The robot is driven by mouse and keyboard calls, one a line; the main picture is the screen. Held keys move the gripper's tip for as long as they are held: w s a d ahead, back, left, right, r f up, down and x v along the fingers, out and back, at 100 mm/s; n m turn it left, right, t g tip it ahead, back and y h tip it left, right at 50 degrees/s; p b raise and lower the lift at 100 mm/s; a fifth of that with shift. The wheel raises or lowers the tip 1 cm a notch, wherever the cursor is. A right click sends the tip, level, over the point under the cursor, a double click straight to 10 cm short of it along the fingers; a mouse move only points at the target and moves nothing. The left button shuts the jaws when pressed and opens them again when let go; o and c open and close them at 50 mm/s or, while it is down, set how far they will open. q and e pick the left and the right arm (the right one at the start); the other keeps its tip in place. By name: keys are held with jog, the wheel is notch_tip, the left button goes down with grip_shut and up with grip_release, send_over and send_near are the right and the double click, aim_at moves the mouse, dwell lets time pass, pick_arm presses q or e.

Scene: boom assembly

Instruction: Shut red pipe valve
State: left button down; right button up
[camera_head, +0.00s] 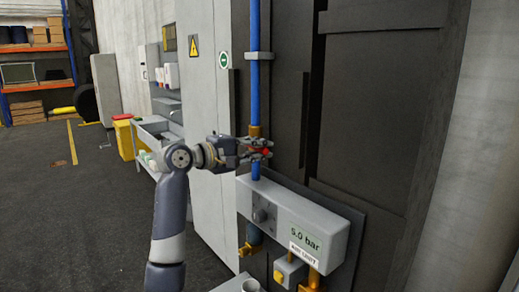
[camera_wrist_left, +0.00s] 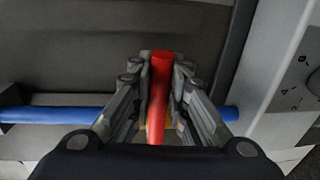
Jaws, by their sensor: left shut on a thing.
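The red valve handle (camera_wrist_left: 158,95) stands upright between the fingers in the left wrist view, in front of the blue pipe. Only a small red part of it (camera_head: 266,152) shows in the head view. My left gripper (camera_head: 265,149) is shut on the red handle, just below a brass fitting (camera_head: 254,132) on the vertical blue pipe (camera_head: 255,85). In the left wrist view the fingers (camera_wrist_left: 159,85) press on both sides of the handle. The valve body is mostly hidden by the gripper. My right gripper is not in view.
A grey air unit (camera_head: 292,215) reading 5.0 bar sits directly below the gripper. A pipe clamp (camera_head: 259,56) is above. A grey cabinet (camera_head: 207,115) stands behind my left arm. Dark panels (camera_head: 380,100) rise behind the pipe. The floor at left is open.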

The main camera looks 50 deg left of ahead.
pick_arm(q)
jog(key=c, duration=1.5)
grip_release()
jog(key=shift+c, duration=0.2)
jog(key=shift+s, duration=0.1)
jog(key=shift+s+a, duration=0.1)
jog(key=shift+s, duration=0.15)
jog(key=s+r, duration=0.1)
jog(key=s, duration=1)
jog(key=shift+a, duration=0.4)
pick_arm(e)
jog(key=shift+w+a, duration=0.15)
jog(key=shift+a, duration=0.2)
pick_arm(q)
jog(key=shift+s+r, duration=0.1)
jog(key=shift+s, duration=0.05)
